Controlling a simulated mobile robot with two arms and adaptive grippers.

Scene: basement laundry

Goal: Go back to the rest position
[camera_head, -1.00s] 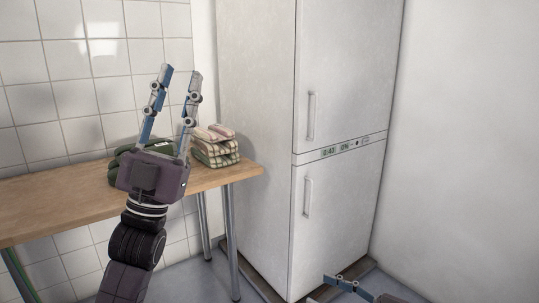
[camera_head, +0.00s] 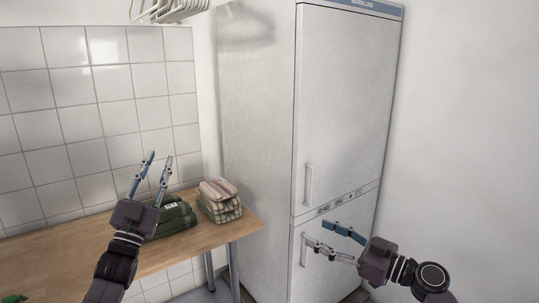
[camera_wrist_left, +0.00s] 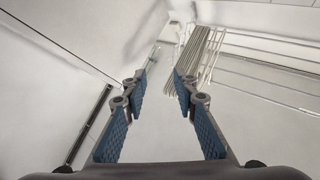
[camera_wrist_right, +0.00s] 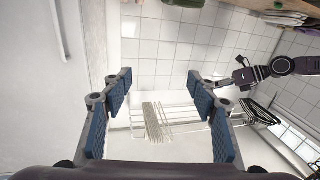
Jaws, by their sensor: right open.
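My left gripper (camera_head: 159,157) points upward above the table, in front of the tiled wall. Its fingers stand apart with nothing between them, as the left wrist view (camera_wrist_left: 161,80) also shows. My right gripper (camera_head: 314,232) is in front of the fridge's lower door, fingers pointing left. It is open and empty in the right wrist view (camera_wrist_right: 159,77). Part of my left arm also shows at the right of that view.
A wooden table (camera_head: 60,247) bears folded dark green cloth (camera_head: 178,218) and a folded striped stack (camera_head: 220,207). A tall white fridge (camera_head: 340,100) stands beside it. White hangers (camera_head: 172,10) hang at the top. A drying rack (camera_wrist_right: 180,112) shows in the right wrist view.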

